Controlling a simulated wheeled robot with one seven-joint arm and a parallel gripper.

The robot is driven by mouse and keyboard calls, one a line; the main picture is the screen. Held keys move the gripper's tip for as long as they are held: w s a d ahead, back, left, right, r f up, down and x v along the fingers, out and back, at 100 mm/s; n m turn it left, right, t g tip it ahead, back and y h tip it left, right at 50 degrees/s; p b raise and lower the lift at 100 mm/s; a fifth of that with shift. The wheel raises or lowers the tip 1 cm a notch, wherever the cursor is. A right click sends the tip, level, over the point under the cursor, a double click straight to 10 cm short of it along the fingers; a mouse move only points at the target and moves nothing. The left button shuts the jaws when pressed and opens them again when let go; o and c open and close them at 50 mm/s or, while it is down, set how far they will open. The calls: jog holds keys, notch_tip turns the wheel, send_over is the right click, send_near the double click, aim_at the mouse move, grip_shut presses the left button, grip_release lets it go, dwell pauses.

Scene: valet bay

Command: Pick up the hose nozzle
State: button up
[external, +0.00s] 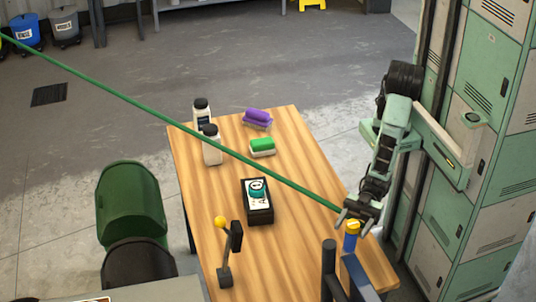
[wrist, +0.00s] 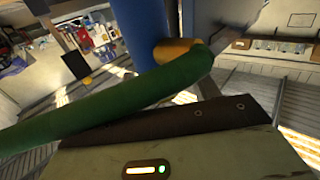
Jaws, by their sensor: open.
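The hose nozzle (external: 350,240) is blue with a yellow top and stands near the right edge of the wooden table. A green hose (external: 190,119) runs taut from the upper left down to it. In the wrist view the nozzle's blue body (wrist: 137,25) and its orange-yellow part (wrist: 176,50) sit just beyond the thick green hose (wrist: 110,105). My gripper (external: 356,214) is open, pointing down, with its fingers just above and around the nozzle's top. I cannot tell whether they touch it. The nozzle's lower part is partly hidden.
The table (external: 300,190) also holds two white bottles (external: 211,150), a purple brush (external: 257,116), a green brush (external: 262,145), a black box (external: 258,208) and a yellow-knobbed lever (external: 230,250). Green lockers (external: 480,150) stand at the right. A green bin (external: 131,203) is left of the table.

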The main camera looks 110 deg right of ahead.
jog(key=c, duration=1.2)
grip_shut()
jog(key=shift+r, duration=0.15)
